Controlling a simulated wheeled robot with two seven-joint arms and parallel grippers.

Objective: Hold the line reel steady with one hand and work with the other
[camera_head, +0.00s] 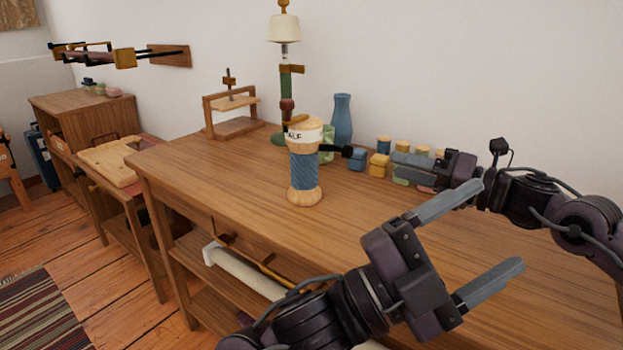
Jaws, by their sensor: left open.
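The line reel (303,172) stands upright on the wooden workbench, with blue line wound between pale wooden ends and a white lettered band near its top. A dark handle-like piece (342,151) sticks out to its right. My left gripper (500,223) is open and empty above the front right of the bench, its fingers wide apart and pointing right, away from the reel. My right gripper (398,162) reaches in from the right, apart from the reel, with its fingers toward it. Its finger gap is not clear against the blocks.
Behind the reel stand a blue vase (342,118), a green cup (327,143) and a lamp (284,80). A small wooden press (232,125) stands back left. The bench's left front is clear.

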